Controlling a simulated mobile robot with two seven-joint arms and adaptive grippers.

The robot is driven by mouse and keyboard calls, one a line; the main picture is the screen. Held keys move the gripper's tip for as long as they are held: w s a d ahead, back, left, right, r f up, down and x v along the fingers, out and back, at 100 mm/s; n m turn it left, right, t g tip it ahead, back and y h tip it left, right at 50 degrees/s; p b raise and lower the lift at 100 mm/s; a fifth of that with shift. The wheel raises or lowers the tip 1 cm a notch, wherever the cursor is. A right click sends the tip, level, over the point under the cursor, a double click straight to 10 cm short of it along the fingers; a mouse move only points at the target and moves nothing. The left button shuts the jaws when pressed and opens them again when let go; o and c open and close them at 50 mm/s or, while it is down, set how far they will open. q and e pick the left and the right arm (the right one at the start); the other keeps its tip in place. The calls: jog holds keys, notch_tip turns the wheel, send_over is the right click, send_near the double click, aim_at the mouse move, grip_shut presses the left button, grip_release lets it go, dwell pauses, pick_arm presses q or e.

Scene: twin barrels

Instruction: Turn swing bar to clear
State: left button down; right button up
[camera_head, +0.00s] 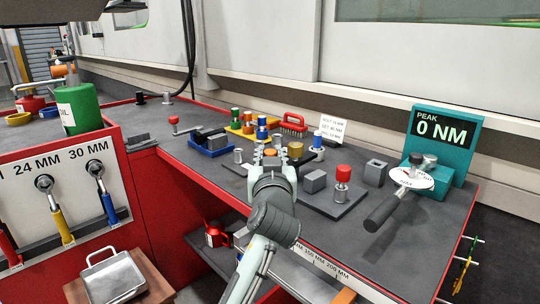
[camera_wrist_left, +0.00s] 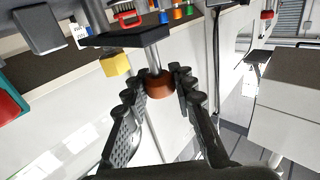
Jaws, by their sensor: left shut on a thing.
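My left gripper (camera_head: 269,155) is over the bench's middle, and its fingers are closed around a copper-brown knob (camera_wrist_left: 158,90). In the left wrist view a silver post (camera_wrist_left: 152,58) joins the knob to a dark flat piece (camera_wrist_left: 125,35). This may be the swing bar, but I cannot tell for sure. In the head view the gripper and arm hide most of this. A yellow-brown piece (camera_head: 295,149) sits just right of the gripper; a yellow block (camera_wrist_left: 115,64) shows beside the knob in the wrist view. My right gripper is not in view.
Right of my arm are a grey block (camera_head: 314,181), a red-topped post (camera_head: 342,174) on a dark plate, and another grey block (camera_head: 375,172). A dark-handled tool (camera_head: 385,207) lies before the teal "0 NM" display (camera_head: 443,140). A blue tray (camera_head: 212,146) and red brush (camera_head: 293,124) stand behind.

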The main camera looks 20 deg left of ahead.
pick_arm(q)
jog(key=c, duration=1.2)
grip_release()
jog(key=shift+r, duration=0.1)
notch_tip(320, 180, up, 10)
jog(key=shift+f, duration=0.1)
